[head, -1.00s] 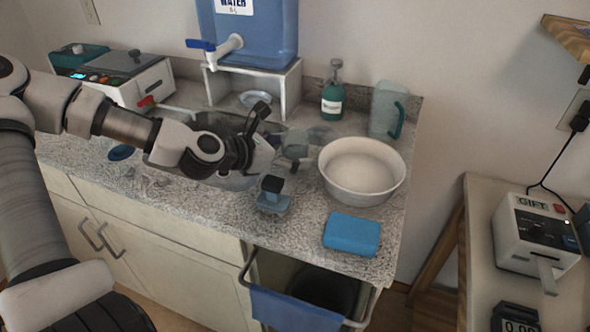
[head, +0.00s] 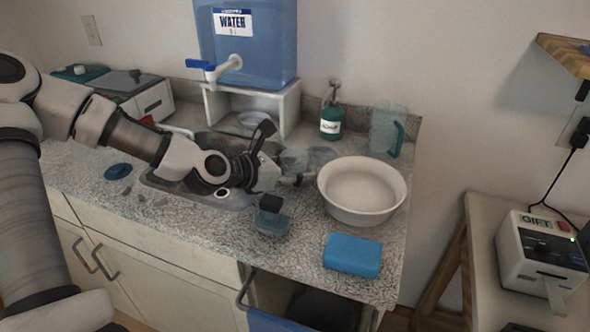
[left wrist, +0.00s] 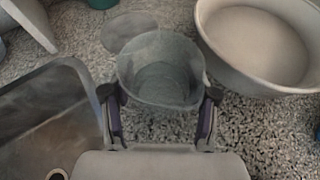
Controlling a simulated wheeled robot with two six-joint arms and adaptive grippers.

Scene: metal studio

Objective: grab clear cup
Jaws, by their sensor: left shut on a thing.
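The clear cup (left wrist: 160,72) stands in the left wrist view between the two fingers of my left gripper (left wrist: 158,103), its open rim facing the camera. The fingers are shut on its sides. In the head view the cup (head: 294,160) is a faint, see-through shape just beyond the gripper (head: 290,181), partly hidden by it. The cup seems to be at counter level; I cannot tell if it touches the counter. My right gripper is not in view.
A white basin (head: 362,190) is close to the right of the cup. The sink (left wrist: 50,125) lies to the left. A clear disc (left wrist: 128,30) lies behind the cup. A blue sponge (head: 352,255), a dark-topped item (head: 272,216), a green bottle (head: 331,122) and a pitcher (head: 385,130) are around.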

